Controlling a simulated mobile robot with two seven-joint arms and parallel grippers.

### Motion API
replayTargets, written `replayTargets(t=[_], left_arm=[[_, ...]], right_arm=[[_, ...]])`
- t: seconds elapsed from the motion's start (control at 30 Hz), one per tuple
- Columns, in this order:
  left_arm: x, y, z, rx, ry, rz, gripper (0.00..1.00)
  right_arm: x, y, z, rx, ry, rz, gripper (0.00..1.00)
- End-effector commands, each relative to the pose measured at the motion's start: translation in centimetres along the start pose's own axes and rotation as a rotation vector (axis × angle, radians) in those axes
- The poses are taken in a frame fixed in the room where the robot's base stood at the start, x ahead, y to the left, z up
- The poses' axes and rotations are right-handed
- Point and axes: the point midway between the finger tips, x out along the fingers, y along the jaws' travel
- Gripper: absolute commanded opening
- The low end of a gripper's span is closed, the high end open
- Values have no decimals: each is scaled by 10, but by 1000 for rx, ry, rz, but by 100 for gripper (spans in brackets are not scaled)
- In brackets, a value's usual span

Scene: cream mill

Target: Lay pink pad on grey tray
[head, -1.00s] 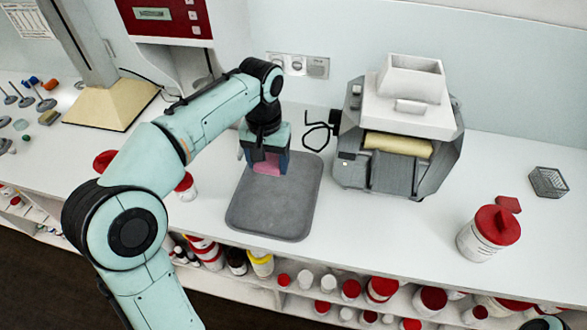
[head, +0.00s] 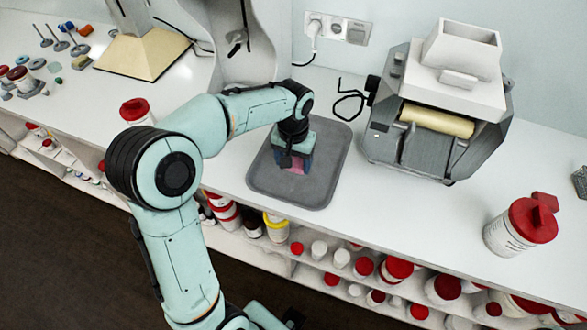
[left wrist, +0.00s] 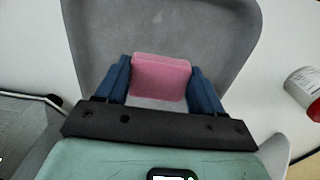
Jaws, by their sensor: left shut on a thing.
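My left gripper (head: 296,166) is over the middle of the grey tray (head: 325,185), fingers pointing down. It is shut on the pink pad (head: 299,167), which is mostly hidden by the gripper in the head view. In the left wrist view the pink pad (left wrist: 161,77) sits between the two blue fingers, with the grey tray (left wrist: 165,25) behind it. I cannot tell whether the pad touches the tray. The tray lies flat on the white counter. I do not make out my right gripper.
A grey machine with a white hopper (head: 459,50) stands right of the tray, a black cable (head: 350,104) beside it. A red-lidded jar (head: 520,225) stands further right and another red-lidded tub (head: 136,112) to the left. Shelves of jars run below the counter's front edge.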

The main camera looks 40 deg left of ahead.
Motion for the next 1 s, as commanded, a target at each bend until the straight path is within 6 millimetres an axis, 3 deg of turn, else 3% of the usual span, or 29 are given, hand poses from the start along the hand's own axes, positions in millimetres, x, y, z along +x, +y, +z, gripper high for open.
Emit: replayTargets(t=[0.23,0.67,0.7,0.77,1.0], left_arm=[[36,0,1,0,-4,-1,39],[43,0,1,0,-2,0,39],[43,0,0,0,-2,0,74],[42,0,0,0,-1,0,93],[42,0,0,0,-1,0,93]], right_arm=[[5,2,2,1,-3,1,0],[8,4,3,2,-4,2,0],[8,4,3,2,-4,2,0],[7,4,3,2,-4,2,0],[7,4,3,2,-4,1,0]])
